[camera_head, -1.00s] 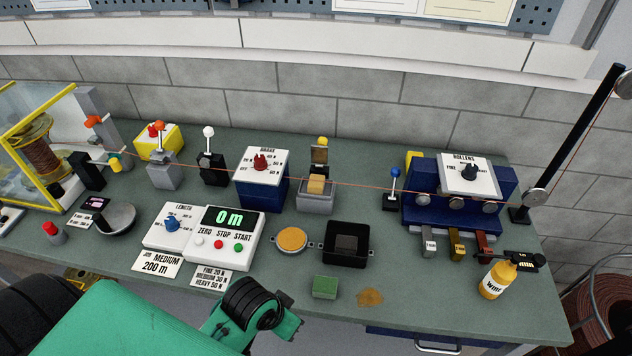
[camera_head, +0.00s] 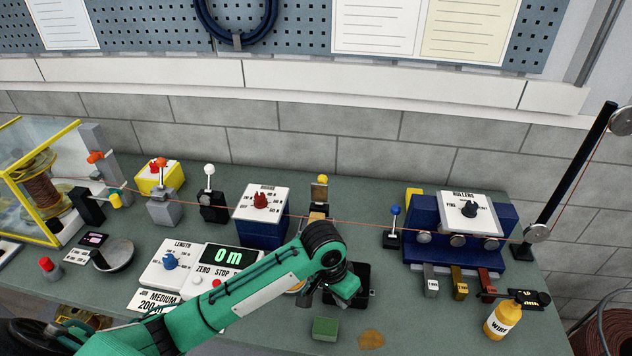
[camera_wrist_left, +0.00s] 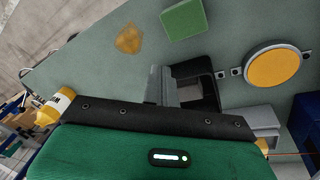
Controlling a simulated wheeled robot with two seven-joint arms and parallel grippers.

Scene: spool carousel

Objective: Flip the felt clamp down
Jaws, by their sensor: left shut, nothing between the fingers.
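The felt clamp (camera_head: 319,190) stands at the back middle of the bench, its hinged top raised with a yellow knob above it. A thin copper wire runs across at its base. My forearm and wrist hide the lower front of the clamp. My left gripper (camera_head: 345,292) is shut and empty, pointing down over the black square tray (camera_head: 365,300), in front of the clamp and apart from it. In the left wrist view, the gripper (camera_wrist_left: 157,84) shows beside the tray, and a grey block (camera_wrist_left: 258,121), probably the clamp base, is partly hidden at right. My right gripper is not in view.
The brake box (camera_head: 262,205) stands left of the clamp, and a blue-knobbed lever (camera_head: 394,228) and the rollers unit (camera_head: 462,225) stand right. A green block (camera_head: 325,328) lies at the front. An orange round pad (camera_wrist_left: 274,67) is near the tray. Bare bench lies right of the tray.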

